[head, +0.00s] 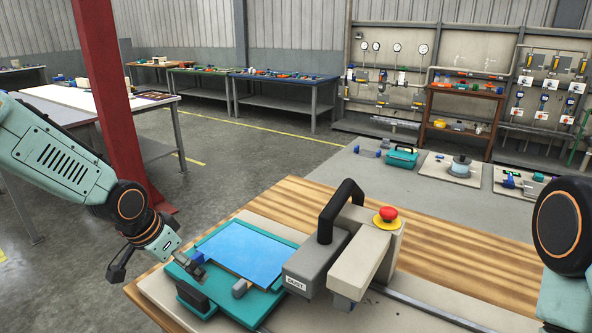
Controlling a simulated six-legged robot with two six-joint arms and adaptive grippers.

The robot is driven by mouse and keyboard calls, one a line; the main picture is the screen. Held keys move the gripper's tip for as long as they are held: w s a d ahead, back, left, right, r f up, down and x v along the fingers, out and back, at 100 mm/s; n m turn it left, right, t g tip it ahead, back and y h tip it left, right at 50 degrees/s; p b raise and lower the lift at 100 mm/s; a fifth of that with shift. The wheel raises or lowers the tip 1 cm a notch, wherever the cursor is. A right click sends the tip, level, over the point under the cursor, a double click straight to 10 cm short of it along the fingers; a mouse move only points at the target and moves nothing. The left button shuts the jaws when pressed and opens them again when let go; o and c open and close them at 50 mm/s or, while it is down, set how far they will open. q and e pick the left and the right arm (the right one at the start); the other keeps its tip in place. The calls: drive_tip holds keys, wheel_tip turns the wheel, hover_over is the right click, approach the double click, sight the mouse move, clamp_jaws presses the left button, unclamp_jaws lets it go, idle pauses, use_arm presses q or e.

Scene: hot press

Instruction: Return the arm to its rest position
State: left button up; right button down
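My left arm comes in from the left. Its gripper (183,262) points down and right at the left edge of a teal tray (262,306), and its small dark fingers are hard to make out against it. I cannot tell whether they touch the tray or whether they are open. A flat blue sheet (247,250) lies in the tray. The press (366,262) stands right of the tray, with a grey head labelled "DUST" (312,266), a black handle (338,208) and a red button (388,213) on yellow. Only a link of my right arm shows at the right edge; its gripper is out of view.
The striped wooden worktop (455,264) is clear right of the press. Behind it a grey table (345,172) bears a teal toolbox (402,157) and small fittings. A red column (108,95) stands at the left, behind my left arm. Benches and a gauge wall lie farther back.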

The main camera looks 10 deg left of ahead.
sight(191, 292)
use_arm(q)
wheel_tip(191, 292, down, 8)
drive_tip(key=shift+r, duration=0.2)
drive_tip(key=shift+d, duration=0.45)
drive_tip(key=shift+s, duration=0.15)
